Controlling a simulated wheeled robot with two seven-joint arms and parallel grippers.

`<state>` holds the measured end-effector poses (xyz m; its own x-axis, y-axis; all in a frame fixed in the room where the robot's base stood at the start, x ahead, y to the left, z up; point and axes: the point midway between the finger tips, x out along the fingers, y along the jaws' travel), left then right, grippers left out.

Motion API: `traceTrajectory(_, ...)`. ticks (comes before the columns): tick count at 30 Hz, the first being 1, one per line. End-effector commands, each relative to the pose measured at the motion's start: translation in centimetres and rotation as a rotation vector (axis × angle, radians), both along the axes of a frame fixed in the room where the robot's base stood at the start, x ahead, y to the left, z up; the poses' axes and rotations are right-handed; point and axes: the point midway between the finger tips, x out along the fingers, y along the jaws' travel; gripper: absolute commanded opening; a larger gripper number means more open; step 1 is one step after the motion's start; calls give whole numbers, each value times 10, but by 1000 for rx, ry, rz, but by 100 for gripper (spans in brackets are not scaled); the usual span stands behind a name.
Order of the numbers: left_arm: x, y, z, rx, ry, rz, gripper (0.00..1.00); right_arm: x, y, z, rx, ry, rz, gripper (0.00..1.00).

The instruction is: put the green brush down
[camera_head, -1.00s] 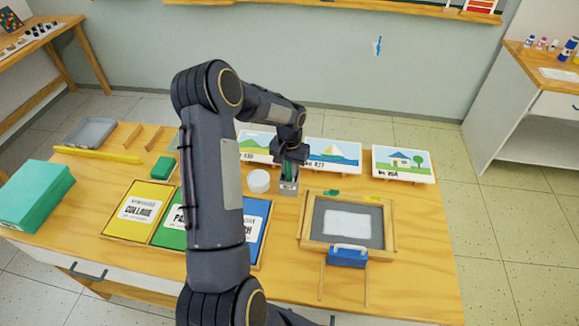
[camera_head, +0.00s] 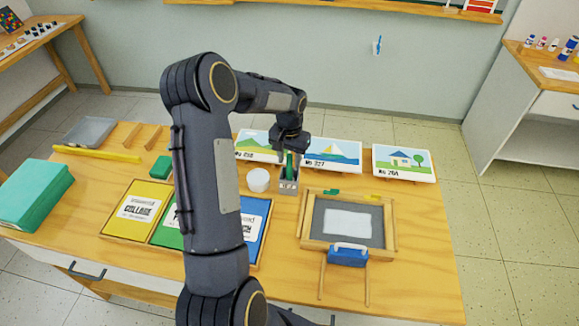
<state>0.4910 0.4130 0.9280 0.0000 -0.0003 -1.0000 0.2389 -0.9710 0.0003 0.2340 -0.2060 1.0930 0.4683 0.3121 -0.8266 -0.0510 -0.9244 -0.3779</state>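The green brush (camera_head: 289,166) stands upright, its lower end inside a small grey holder (camera_head: 289,188) on the wooden table. My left gripper (camera_head: 290,153) points down right above the holder, at the brush's upper end. Its fingers are small and dark here, so I cannot tell whether they are open or still around the brush. My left arm crosses the middle of the view and hides part of the table. My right gripper is not in view.
A white cup (camera_head: 258,180) stands just left of the holder. Picture cards (camera_head: 331,153) stand behind it. A framed screen (camera_head: 347,221) with a blue-handled tool (camera_head: 347,256) lies to the right. Yellow, green and blue folders lie in front, partly behind my arm.

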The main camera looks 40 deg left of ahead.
Motion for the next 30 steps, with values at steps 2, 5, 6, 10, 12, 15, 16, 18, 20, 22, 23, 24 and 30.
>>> traceTrajectory(2, 1, 0, 18, 4, -7, 0, 40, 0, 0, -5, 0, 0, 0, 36)
traceTrajectory(5, 1, 1, 40, 3, -7, 1, 40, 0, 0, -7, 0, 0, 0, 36)
traceTrajectory(6, 1, 0, 47, 2, -5, 0, 40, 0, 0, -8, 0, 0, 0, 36)
traceTrajectory(10, 1, 0, 67, 2, -3, 1, 40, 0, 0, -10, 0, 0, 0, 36)
traceTrajectory(12, 1, 0, 74, 1, -3, 1, 40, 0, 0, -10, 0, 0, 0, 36)
traceTrajectory(15, -2, -2, 84, 0, -7, -2, 40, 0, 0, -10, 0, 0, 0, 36)
traceTrajectory(16, -4, -5, 88, -2, -13, -4, 40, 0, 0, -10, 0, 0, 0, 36)
traceTrajectory(18, -12, -14, 102, -8, -36, -12, 40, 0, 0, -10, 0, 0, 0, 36)
traceTrajectory(20, -24, -26, 118, -16, -67, -22, 40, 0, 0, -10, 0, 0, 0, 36)
traceTrajectory(22, -44, -45, 139, -33, -112, -35, 40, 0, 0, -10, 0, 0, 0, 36)
traceTrajectory(23, -54, -54, 147, -43, -132, -40, 40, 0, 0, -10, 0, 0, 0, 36)
traceTrajectory(24, -69, -66, 156, -56, -159, -47, 40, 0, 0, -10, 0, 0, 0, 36)
traceTrajectory(30, -145, -123, 183, -135, -302, -69, 40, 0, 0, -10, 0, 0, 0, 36)
